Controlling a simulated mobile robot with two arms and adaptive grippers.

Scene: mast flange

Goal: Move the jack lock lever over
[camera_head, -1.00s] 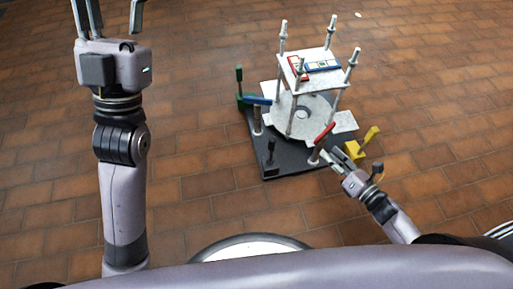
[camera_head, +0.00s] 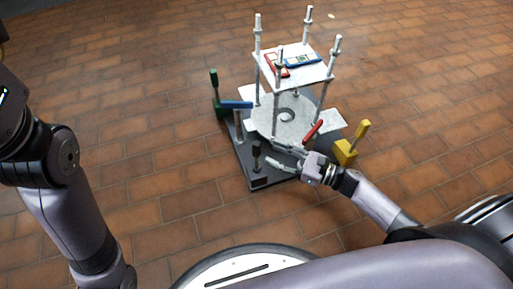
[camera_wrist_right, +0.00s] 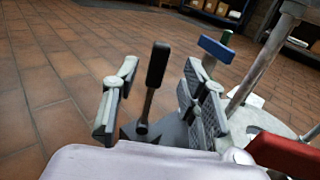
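The mast flange fixture carries several levers, and nothing in view labels one as the jack lock lever. A black-handled lever (camera_head: 256,154) stands upright at the near corner of the dark base plate (camera_head: 245,165). In the right wrist view this black lever (camera_wrist_right: 154,75) shows between the two finger pads. My right gripper (camera_head: 272,156) is open, its fingers pointing left toward the lever; it also shows open in the wrist view (camera_wrist_right: 158,98). I cannot tell whether a pad touches the lever. My left gripper is out of view.
A red handle (camera_head: 313,132) is close beside my right gripper. A yellow lever (camera_head: 361,135) stands right, a green lever (camera_head: 214,88) and blue handle (camera_head: 236,105) left. Upright posts (camera_head: 333,60) carry a white upper plate (camera_head: 300,77). The tiled floor around is free.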

